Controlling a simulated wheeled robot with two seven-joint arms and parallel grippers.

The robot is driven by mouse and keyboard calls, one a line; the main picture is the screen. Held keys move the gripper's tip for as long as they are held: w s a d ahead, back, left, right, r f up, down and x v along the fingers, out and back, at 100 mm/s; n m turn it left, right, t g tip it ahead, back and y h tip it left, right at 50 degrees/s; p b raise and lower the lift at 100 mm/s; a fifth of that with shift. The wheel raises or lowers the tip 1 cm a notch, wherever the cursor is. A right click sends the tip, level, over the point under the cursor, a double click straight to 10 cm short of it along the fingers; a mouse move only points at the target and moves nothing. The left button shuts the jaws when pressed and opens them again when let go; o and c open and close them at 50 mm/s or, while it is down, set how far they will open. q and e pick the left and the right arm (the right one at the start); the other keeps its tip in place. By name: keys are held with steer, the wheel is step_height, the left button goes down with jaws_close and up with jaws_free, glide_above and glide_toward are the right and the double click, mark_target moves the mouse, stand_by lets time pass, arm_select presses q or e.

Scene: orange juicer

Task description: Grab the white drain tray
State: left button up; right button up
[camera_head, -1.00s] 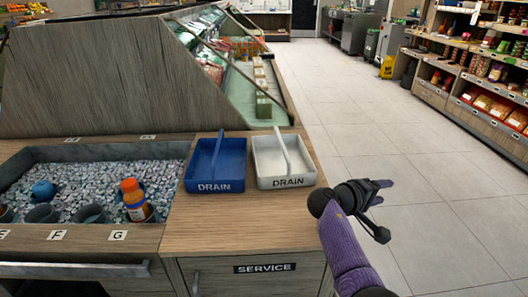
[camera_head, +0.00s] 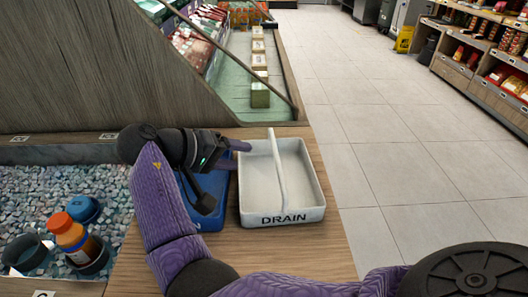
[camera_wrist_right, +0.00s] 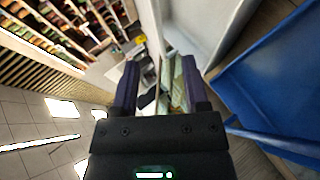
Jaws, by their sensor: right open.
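The white drain tray (camera_head: 282,216), marked DRAIN and with a white handle bar (camera_head: 277,165) across its middle, sits on the wooden counter. It also shows at the top of the right wrist view (camera_wrist_right: 200,25). My right gripper (camera_head: 240,147) is above the blue tray, its fingers pointing right at the white tray's back left corner. In the right wrist view the two fingers (camera_wrist_right: 158,85) are apart with nothing held between them. Whether a finger touches the white tray is unclear. My left gripper is out of view.
A blue drain tray (camera_head: 213,216) stands close left of the white one, partly hidden by my right arm. An ice bin (camera_head: 40,190) with cups and an orange-capped bottle (camera_head: 72,238) is at the left. The counter (camera_head: 315,255) is bare in front of the white tray.

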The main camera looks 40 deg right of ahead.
mark_target(275, 158)
steer(key=b+x, duration=0.4)
steer(key=x, duration=0.5)
steer(key=shift+d+f+b, duration=0.1)
steer(key=shift+d+b, duration=0.15)
steer(key=shift+b, duration=0.15)
steer(key=shift+d, duration=0.15)
steer(key=shift+c, duration=0.2)
steer(key=c, duration=0.7)
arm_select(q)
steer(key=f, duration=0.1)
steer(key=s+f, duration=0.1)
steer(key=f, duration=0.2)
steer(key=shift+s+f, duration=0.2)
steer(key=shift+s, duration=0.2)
arm_select(e)
jaws_close()
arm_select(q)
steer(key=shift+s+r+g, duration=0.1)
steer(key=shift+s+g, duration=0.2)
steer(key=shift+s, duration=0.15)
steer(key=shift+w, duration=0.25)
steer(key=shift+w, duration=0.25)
